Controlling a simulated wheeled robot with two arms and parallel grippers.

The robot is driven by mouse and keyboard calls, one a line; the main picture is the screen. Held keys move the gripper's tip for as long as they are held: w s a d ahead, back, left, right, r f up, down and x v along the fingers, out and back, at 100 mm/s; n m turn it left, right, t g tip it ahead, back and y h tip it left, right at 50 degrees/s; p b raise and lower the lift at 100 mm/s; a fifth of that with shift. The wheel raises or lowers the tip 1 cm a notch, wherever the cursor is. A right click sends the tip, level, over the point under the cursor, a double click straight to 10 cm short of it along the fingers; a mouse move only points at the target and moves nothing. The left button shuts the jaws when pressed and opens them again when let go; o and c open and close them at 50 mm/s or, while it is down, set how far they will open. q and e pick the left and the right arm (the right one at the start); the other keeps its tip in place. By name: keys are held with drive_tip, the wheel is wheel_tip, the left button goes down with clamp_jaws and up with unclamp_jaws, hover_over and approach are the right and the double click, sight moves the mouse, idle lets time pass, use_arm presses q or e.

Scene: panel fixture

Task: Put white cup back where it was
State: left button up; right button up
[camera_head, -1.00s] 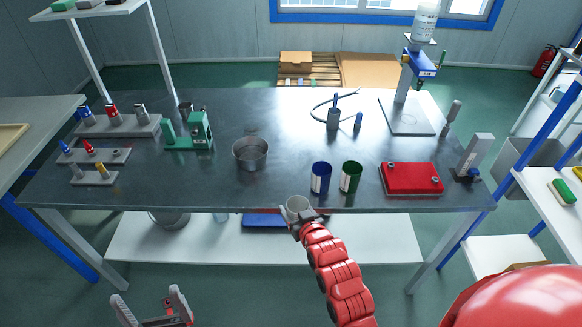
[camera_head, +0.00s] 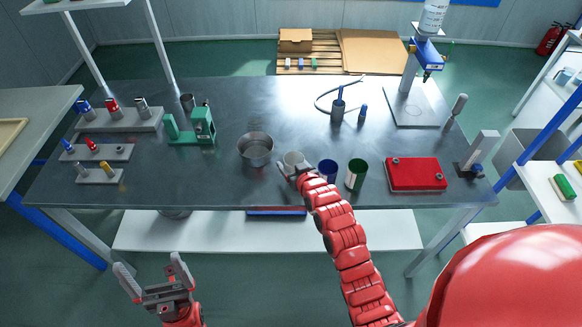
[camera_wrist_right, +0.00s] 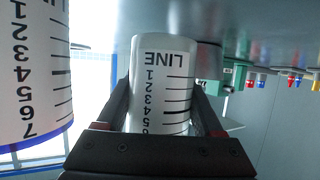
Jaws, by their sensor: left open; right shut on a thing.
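The white cup (camera_head: 293,158) is at the front middle of the dark table, between the metal bowl and the blue cup. My right gripper (camera_head: 296,171) is shut on it from the front. In the right wrist view the white cup (camera_wrist_right: 163,80) shows a printed scale and sits between the fingers. I cannot tell whether its base touches the tabletop. The blue cup (camera_head: 327,170) is just to its right, partly hidden by my right arm, with the green cup (camera_head: 356,174) beyond. My left gripper (camera_head: 153,270) is open and empty, in front of the table.
The metal bowl (camera_head: 256,149) stands close to the left of the white cup. A red box (camera_head: 416,173) lies at the right. A green fixture (camera_head: 191,127) and several racked parts stand at the left.

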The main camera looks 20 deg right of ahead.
wheel_tip(320, 180, down, 2)
drive_tip(key=shift+s+f, duration=0.1)
drive_tip(key=shift+f, duration=0.1)
drive_tip(key=shift+f, duration=0.15)
drive_tip(key=o, duration=1.5)
drive_tip(key=shift+r, duration=0.25)
drive_tip(key=shift+s+d, duration=0.1)
drive_tip(key=shift+s, duration=0.15)
drive_tip(key=b+v, duration=0.2)
drive_tip(key=v, duration=0.9)
drive_tip(key=shift+s+r, duration=0.15)
drive_tip(key=shift+s, duration=0.1)
